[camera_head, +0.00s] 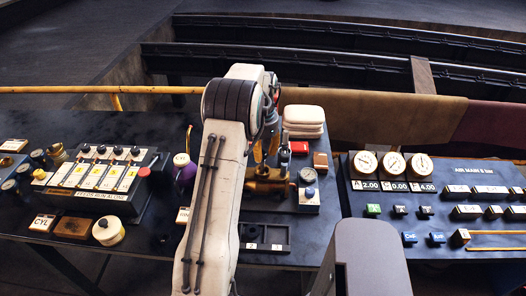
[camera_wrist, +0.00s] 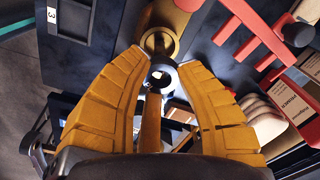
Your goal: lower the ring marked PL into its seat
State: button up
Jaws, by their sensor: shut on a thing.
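My gripper (camera_wrist: 163,70) has yellow padded fingers and is closed around a small dark ring-like piece (camera_wrist: 161,78) with a pale opening. I cannot read a PL mark on it. Just beyond the fingertips in the wrist view is a round brass part (camera_wrist: 160,40) with a dark centre. In the head view my gripper (camera_head: 268,142) points down over a brass valve body (camera_head: 270,182), and my arm hides much of that area. I cannot tell whether the held piece touches the brass. The ring's seat is not clearly visible.
A gauge (camera_head: 308,175) stands right of the brass body, with a stack of pale pads (camera_head: 303,118) and a red block (camera_head: 299,148) behind. A dark slotted tray (camera_head: 265,247) lies in front. A dial panel (camera_head: 440,205) is at right, a switch panel (camera_head: 98,178) at left.

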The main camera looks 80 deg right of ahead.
aim_at(263, 172)
jog(key=shift+f+b, duration=2.2)
jog(key=shift+f, duration=1.1)
dwell(1.5)
jog(key=o, duration=1.3)
jog(key=shift+r, duration=0.1)
